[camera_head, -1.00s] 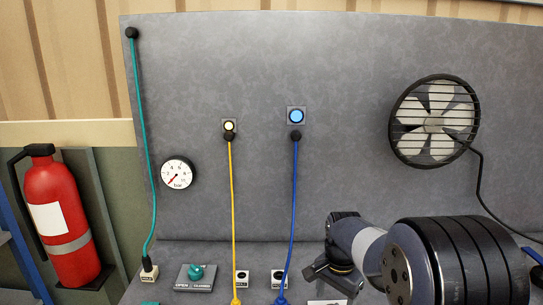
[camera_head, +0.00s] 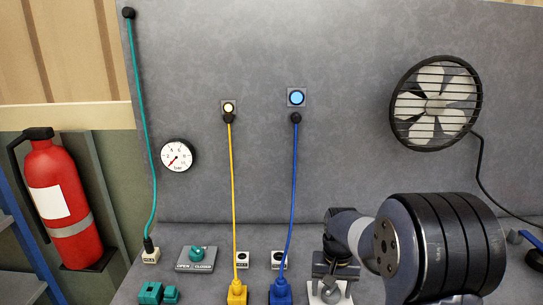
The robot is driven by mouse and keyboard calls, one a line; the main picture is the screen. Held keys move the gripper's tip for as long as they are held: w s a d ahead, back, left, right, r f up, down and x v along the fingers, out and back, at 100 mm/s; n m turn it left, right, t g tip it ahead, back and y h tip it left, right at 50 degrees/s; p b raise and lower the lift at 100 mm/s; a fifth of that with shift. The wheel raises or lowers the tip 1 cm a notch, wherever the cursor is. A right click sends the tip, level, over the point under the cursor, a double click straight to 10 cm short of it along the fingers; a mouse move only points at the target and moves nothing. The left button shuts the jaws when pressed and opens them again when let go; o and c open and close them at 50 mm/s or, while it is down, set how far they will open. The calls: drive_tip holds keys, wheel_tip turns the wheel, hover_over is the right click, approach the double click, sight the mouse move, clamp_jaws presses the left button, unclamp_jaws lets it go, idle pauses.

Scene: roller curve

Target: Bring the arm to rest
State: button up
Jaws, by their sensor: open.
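My gripper (camera_head: 333,282) is at the lower right of the body camera view, hanging below my wrist and pointing down. It is open, and I see nothing held between its jaws. A small white piece shows right at its tips; I cannot tell whether they touch. My dark, thick arm link partly fills the lower right corner. The grey bench (camera_head: 215,285) lies below the gripper.
Left of my gripper are a blue plug (camera_head: 281,291) and a yellow plug (camera_head: 237,292) with cables up the panel, a teal valve knob (camera_head: 197,253), and teal blocks (camera_head: 150,293). A fan (camera_head: 433,103) is above my arm. A red extinguisher (camera_head: 58,200) stands far left.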

drive_tip(key=n, duration=0.4)
drive_tip(key=shift+n, duration=0.4)
drive_tip(key=n, duration=0.5)
drive_tip(key=shift+b, duration=0.4)
drive_tip(key=shift+r+n, duration=0.1)
drive_tip(key=shift+n, duration=0.4)
drive_tip(key=shift+r, duration=1.2)
